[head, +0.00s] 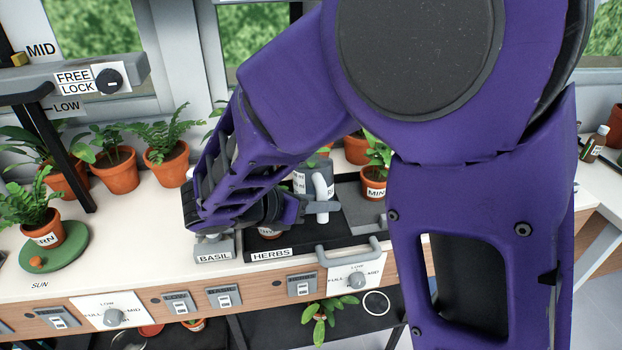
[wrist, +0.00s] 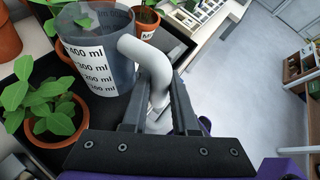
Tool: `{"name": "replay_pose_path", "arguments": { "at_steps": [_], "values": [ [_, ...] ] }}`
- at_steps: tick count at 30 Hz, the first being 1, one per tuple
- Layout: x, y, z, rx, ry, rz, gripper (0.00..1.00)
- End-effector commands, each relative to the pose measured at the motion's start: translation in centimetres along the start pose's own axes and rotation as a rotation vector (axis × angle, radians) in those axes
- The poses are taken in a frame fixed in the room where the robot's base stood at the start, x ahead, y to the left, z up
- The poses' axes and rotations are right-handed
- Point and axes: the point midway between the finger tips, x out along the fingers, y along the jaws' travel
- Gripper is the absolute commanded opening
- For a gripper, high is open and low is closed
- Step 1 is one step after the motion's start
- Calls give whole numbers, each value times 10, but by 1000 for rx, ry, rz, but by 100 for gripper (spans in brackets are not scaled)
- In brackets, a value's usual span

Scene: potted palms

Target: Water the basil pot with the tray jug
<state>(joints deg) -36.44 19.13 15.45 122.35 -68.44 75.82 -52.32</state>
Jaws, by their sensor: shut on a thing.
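The jug (head: 305,180) is grey and see-through with a white handle, over the black tray labelled HERBS (head: 340,236). In the wrist view the jug (wrist: 92,62) shows ml marks and looks empty; whether its base touches the tray is unclear. My gripper (wrist: 158,98) is shut on the white handle (wrist: 152,62); in the head view my gripper (head: 318,207) is partly covered by my arm. A grey stand labelled BASIL (head: 214,257) is left of the tray. My arm hides what is above it, so I cannot see the basil pot clearly.
A leafy, unlabelled pot (wrist: 55,128) is beside the jug in the wrist view. Several ferns line the window. A fern pot (head: 46,236) sits on a green disc at left. The white bench front (head: 130,270) is clear.

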Motion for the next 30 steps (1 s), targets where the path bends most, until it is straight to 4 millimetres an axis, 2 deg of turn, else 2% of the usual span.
{"name": "replay_pose_path", "arguments": {
  "at_steps": [8, 21, 30],
  "values": [
    [-3, -1, 6, 3, 1, -3, 0],
    [-20, -8, 36, 2, 2, -4, 0],
    [-20, -8, 36, 2, 2, -4, 0]
  ]
}}
